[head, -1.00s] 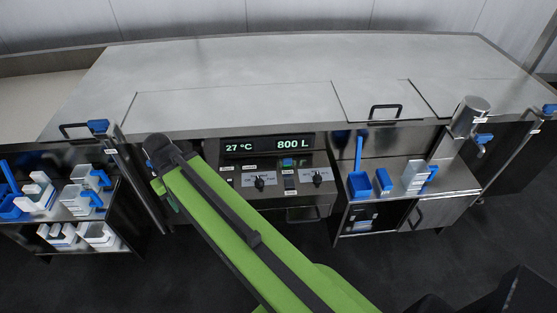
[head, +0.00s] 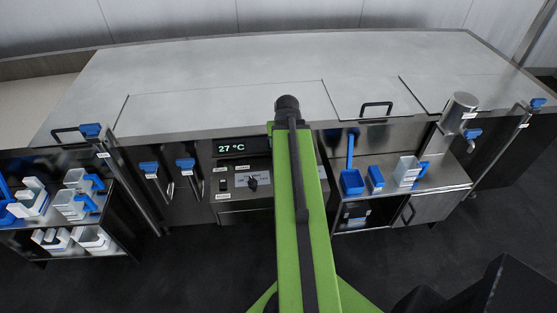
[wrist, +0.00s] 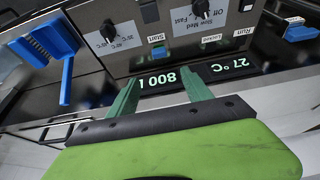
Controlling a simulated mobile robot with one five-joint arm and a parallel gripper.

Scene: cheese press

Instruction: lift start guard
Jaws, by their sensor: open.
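The wrist view shows the control panel upside down. The Start label (wrist: 157,38) is near the middle, with a small dark block (wrist: 149,12) above it in the picture. That block may be the start guard; its lid position is too small to tell. My gripper (wrist: 158,76) is open and empty. Its two green fingers are spread in front of the lit display (wrist: 168,80), with the Start label above the gap between them. In the head view my arm covers the Start part of the panel, and the fingers are hidden.
Two knobs (wrist: 108,30) (wrist: 200,8) flank the Start block. A Run label (wrist: 240,32) is to the right. A blue handle (wrist: 67,80) is at the left.

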